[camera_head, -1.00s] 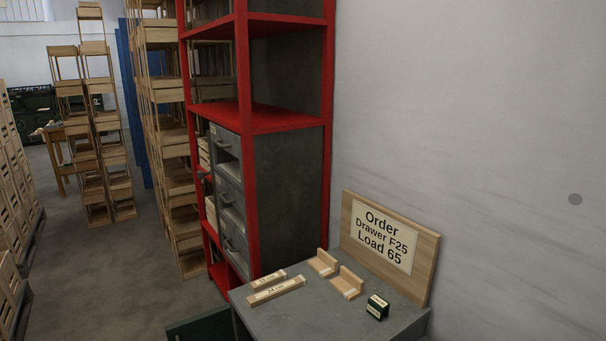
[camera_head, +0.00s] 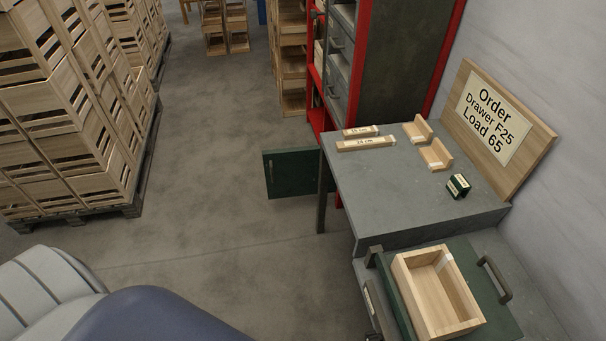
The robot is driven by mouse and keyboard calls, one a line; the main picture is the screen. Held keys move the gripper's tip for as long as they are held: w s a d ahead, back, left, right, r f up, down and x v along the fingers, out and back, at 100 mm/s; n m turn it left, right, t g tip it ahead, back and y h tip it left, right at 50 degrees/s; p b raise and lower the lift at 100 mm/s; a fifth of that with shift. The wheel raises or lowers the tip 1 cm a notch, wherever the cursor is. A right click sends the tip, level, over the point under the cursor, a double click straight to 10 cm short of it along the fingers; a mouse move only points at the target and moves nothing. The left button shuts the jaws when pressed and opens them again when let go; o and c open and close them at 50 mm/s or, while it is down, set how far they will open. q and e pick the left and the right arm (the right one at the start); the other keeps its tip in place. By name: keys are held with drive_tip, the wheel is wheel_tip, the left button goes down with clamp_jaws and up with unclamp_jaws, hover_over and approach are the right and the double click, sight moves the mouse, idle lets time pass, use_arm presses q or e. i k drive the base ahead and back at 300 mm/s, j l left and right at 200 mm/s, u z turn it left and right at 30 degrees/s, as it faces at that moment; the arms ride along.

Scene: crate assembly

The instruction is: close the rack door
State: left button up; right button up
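A dark green door panel (camera_head: 292,173) with a small light handle stands open, sticking out to the left into the aisle. It is low down, beside the grey table and the foot of the red rack (camera_head: 316,118). Its hinge edge is hidden behind the table leg. The rack holds grey drawers (camera_head: 338,72) with handles. Neither of my grippers shows in the view, so their state and distance from the door cannot be seen.
The grey table (camera_head: 400,190) bears wooden pieces, a small green block (camera_head: 458,186) and an order sign (camera_head: 497,118). A wooden box (camera_head: 414,300) sits on a green surface at lower right. Stacked crates (camera_head: 60,130) stand left. The floor (camera_head: 210,140) between is clear.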

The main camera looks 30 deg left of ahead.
sight(290, 172)
drive_tip(key=i+j, duration=0.2)
drive_tip(key=j, duration=0.2)
drive_tip(key=i+j, duration=0.2)
drive_tip(key=j, duration=0.2)
drive_tip(key=i+j+u, duration=0.1)
drive_tip(key=j, duration=0.25)
drive_tip(key=i+j, duration=0.5)
drive_tip(key=j, duration=0.25)
